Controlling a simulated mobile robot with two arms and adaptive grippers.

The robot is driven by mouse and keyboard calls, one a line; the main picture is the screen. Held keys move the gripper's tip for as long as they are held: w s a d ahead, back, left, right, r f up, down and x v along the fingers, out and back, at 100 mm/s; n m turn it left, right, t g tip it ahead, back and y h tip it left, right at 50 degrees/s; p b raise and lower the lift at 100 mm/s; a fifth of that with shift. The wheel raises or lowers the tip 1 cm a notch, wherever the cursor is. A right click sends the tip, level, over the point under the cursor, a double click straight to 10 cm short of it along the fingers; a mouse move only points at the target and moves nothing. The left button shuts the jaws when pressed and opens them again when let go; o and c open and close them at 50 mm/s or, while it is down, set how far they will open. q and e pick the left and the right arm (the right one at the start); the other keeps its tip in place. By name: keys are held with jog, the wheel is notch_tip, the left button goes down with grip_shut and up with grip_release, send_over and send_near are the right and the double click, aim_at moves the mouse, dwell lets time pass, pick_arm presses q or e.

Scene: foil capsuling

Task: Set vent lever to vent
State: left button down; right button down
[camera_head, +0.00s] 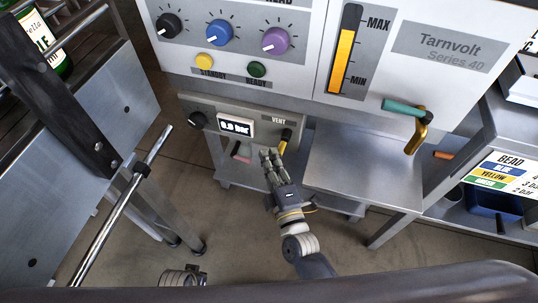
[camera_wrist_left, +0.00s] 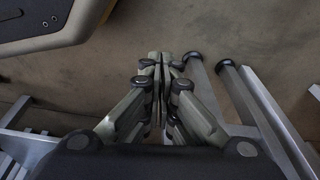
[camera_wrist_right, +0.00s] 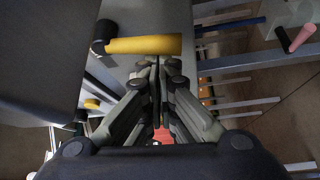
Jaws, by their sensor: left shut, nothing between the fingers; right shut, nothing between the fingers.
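The vent lever (camera_head: 283,146) is a short yellow handle on a black pivot, under the VENT label on the grey pressure panel (camera_head: 262,109). In the head view the handle points down and slightly left. In the right wrist view the yellow lever (camera_wrist_right: 145,45) lies across the picture just beyond the fingertips. My right gripper (camera_head: 269,154) is shut and empty, its tips just below and left of the lever; I cannot tell whether they touch it. It also shows in the right wrist view (camera_wrist_right: 155,62). My left gripper (camera_wrist_left: 160,58) is shut and empty above the floor.
A metal shelf (camera_head: 365,170) stands right of my right gripper. A teal-and-gold lever (camera_head: 412,115) sticks out above it. A rack stands at left.

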pick_arm(q)
jog(key=s+a+f+p, duration=0.1)
jog(key=s+f+p, duration=0.1)
jog(key=s+f, duration=0.5)
jog(key=shift+f+g+p, duration=0.2)
jog(key=shift+g+p, duration=0.1)
jog(key=shift+p, duration=0.05)
pick_arm(e)
jog(key=shift+s+d+f, duration=0.1)
jog(key=shift+d+f, duration=0.1)
jog(key=shift+d, duration=0.4)
pick_arm(q)
jog(key=shift+s, duration=0.1)
